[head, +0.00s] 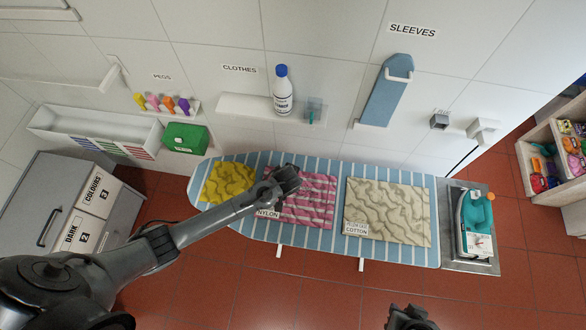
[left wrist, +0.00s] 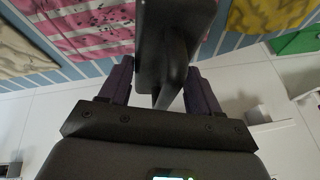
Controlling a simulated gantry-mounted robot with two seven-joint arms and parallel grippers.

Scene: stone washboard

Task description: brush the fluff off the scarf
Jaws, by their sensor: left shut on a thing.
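The pink patterned cloth labelled NYLON (head: 318,190), which I take as the scarf, lies on the striped ironing board (head: 268,228). In the left wrist view the pink cloth (left wrist: 88,28) carries several small dark specks that look like fluff. My left gripper (head: 287,178) is over the cloth's upper left part and hides some of it. In the left wrist view it (left wrist: 160,92) is shut on a dark brush-like thing (left wrist: 172,45). I cannot tell whether that thing touches the cloth. My right gripper (head: 410,318) is at the bottom edge, partly cut off, its jaws unclear.
A yellow cloth (head: 229,182) lies left of the pink one, and a beige cotton pillowcase (head: 388,211) lies right. A teal iron (head: 477,215) stands on the metal rest at the board's right end. A white bottle (head: 282,95) stands on the wall shelf behind.

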